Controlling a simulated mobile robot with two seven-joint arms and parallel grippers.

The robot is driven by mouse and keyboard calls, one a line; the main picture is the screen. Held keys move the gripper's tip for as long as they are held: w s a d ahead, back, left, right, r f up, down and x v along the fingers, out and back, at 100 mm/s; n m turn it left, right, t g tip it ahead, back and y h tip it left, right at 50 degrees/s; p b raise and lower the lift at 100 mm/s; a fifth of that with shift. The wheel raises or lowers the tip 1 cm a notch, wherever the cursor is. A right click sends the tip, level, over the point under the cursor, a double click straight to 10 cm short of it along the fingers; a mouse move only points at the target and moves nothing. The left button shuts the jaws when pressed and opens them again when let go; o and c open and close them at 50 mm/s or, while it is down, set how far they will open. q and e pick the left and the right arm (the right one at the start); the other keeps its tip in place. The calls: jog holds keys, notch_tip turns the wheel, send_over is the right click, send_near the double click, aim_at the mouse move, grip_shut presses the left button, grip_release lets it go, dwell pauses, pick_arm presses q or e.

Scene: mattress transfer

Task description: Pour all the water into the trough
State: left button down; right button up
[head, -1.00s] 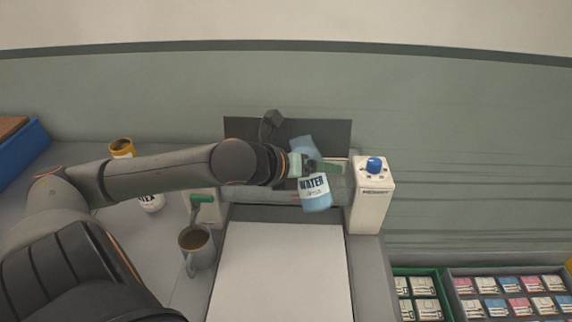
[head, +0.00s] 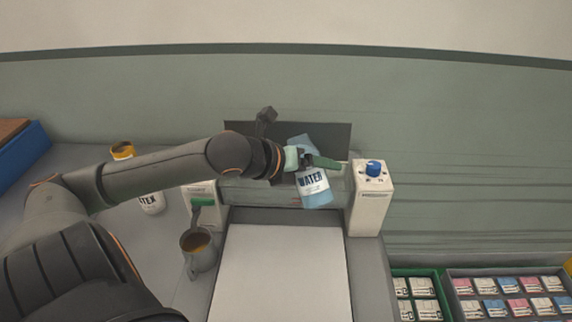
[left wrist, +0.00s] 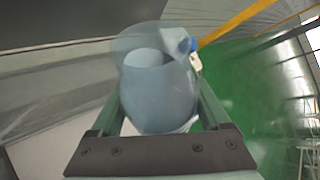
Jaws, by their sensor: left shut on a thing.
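A blue translucent water container (head: 316,198) with a white "WATER" label is tilted in the head view. It also fills the middle of the left wrist view (left wrist: 155,95), with its open top showing. My left gripper (head: 308,162) is shut on it, with green fingers on either side. The container is over or in front of a grey trough-like channel (head: 338,198) between two white machine posts; its exact height above the channel cannot be told. No stream of water can be made out. My right gripper is not in view.
The right white post (head: 369,208) carries a blue knob (head: 373,168). A labelled white bottle (head: 151,203) is partly behind my arm. Trays of small packs (head: 450,300) sit at lower right.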

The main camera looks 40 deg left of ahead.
pick_arm(q)
jog(key=shift+r+n, duration=0.3)
jog(key=shift+r, duration=0.1)
jog(key=shift+s+d+f+n+g+h, duration=0.15)
jog(key=shift+n+h, duration=0.1)
jog(key=shift+h, duration=0.2)
jog(key=shift+w+d+f+n+g+h, duration=0.15)
jog(key=shift+n+h, duration=0.1)
jog(key=shift+h, duration=0.2)
dwell(0.4)
jog(key=shift+s+d+r+n+h, duration=0.15)
jog(key=shift+d+r+n+h, duration=0.1)
jog(key=shift+r+n+h, duration=0.2)
dwell(0.8)
jog(key=shift+d+f+n+h, duration=0.1)
jog(key=shift+f+n+h, duration=0.35)
jog(key=shift+f+h, duration=0.15)
dwell(1.4)
jog(key=shift+a+r+n+h, duration=0.45)
jog(key=shift+r+n+h, duration=0.05)
jog(key=shift+r+h, duration=0.15)
dwell(1.7)
jog(key=shift+f+g+b, duration=0.3)
dwell(0.4)
